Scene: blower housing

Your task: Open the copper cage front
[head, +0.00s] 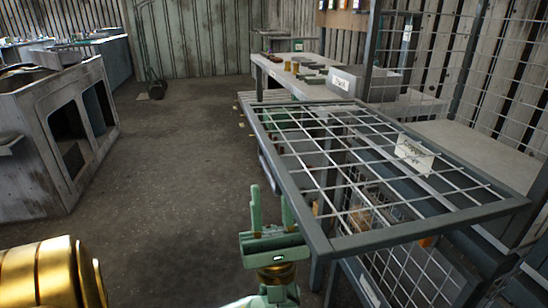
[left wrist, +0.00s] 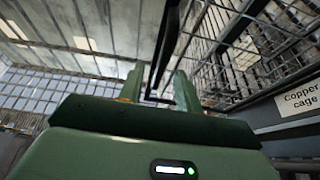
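The copper cage shows in the head view at right as a grey-framed wire mesh panel (head: 330,245). A white label (head: 415,152) shows at its right part; in the left wrist view the label (left wrist: 300,100) reads "Copper cage". A dark bar like a handle (head: 266,168) shows along the panel's left edge. My left gripper (head: 270,192) is open, fingers pointing up, just left of the frame's near corner. In the left wrist view a dark bar (left wrist: 166,45) appears between the fingers of the left gripper (left wrist: 158,82); contact cannot be told. My right gripper is not in view.
A workbench (head: 420,108) with a grey box (head: 365,83) and small parts stands behind the cage. Tall mesh racks (head: 512,80) rise at right. A grey cabinet (head: 35,110) stands at left. The concrete floor (head: 175,165) between is clear.

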